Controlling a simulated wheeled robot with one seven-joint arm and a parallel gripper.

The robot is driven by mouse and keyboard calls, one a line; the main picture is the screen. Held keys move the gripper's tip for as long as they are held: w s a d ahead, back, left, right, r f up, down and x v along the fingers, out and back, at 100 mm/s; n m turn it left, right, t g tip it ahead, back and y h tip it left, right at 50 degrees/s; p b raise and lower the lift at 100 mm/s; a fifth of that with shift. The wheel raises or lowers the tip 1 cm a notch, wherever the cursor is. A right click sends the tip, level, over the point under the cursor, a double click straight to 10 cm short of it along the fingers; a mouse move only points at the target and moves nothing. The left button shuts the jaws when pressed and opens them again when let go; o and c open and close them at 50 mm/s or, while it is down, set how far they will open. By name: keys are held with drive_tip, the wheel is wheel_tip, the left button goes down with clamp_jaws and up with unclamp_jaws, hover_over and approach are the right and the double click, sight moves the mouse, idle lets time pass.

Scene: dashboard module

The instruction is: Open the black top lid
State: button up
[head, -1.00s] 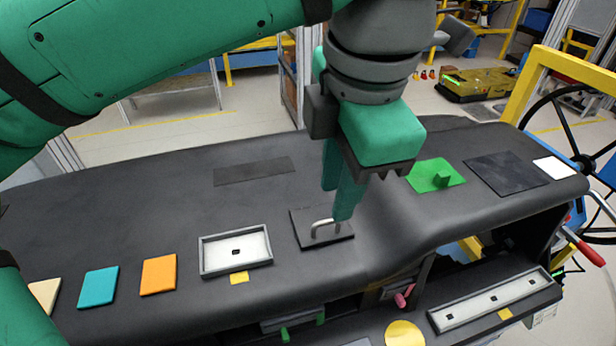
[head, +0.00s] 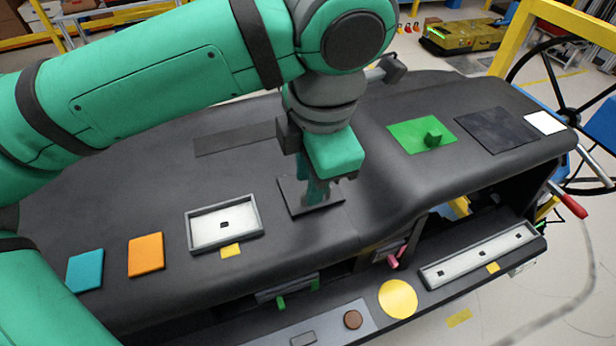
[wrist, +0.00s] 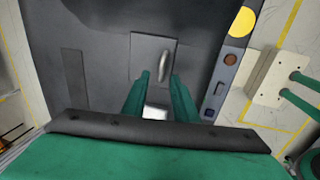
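The black top lid (head: 292,191) is a flat dark square panel on the dashboard top. It appears closed, lying flat. It also shows in the wrist view (wrist: 143,48), with its metal bar handle (wrist: 163,66). My gripper (head: 317,198) points down over the lid, its fingertips low at the handle. In the wrist view the two green fingers of my gripper (wrist: 160,76) are apart, with the handle showing in line with the gap between their tips. I cannot tell whether they touch it. In the head view the fingers hide the handle.
A white framed tray (head: 224,225) lies just left of the lid. Orange (head: 146,255) and teal (head: 85,270) tiles lie farther left. A green plate with a knob (head: 422,135) and a black panel (head: 497,130) are on the right. A lower shelf holds a yellow disc (head: 398,298).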

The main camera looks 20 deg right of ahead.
drive_tip(key=shift+d+f, duration=0.2)
drive_tip(key=shift+f, duration=0.05)
clamp_jaws()
drive_tip(key=shift+a, duration=0.1)
idle(1.2)
